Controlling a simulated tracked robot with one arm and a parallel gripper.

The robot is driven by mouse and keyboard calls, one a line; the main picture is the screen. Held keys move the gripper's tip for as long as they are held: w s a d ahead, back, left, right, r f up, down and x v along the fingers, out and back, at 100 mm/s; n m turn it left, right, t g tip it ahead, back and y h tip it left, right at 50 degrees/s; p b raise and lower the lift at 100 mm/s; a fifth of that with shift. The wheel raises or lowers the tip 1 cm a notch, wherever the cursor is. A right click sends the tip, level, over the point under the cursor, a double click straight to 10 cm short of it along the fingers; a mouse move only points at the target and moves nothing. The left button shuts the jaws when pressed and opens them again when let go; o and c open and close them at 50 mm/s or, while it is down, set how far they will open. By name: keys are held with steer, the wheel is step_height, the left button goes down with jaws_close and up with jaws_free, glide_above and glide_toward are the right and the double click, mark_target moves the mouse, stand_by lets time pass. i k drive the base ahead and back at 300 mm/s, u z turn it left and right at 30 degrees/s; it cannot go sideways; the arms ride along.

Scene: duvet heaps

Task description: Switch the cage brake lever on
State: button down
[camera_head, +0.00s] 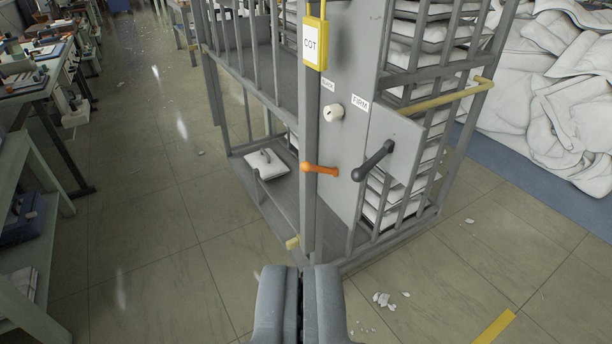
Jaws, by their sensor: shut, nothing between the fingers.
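A grey wheeled-cage-like frame (307,130) with barred sides stands ahead of me. An orange lever (320,169) sticks out about level from its front corner post. A dark grey lever (373,161) sits to its right, tilted, on a grey panel. A small pale yellow block (292,242) is at the end of a thin rod low on the cage. No readable label says which one is the brake. My gripper (306,270) is shut and empty at the bottom middle, in front of the cage's lower corner and below the levers in the picture. It touches none of them visibly.
A white knob (332,113), a FIRM label (360,102) and a yellow COT tag (315,45) are above the levers. A yellow bar (440,98) juts right. Workbenches (30,95) line the left; white duvets (550,85) heap at right. The floor left is mostly clear.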

mark_target(306, 166)
steer(key=u, duration=0.35)
steer(key=i, duration=1.2)
steer(key=z, duration=0.55)
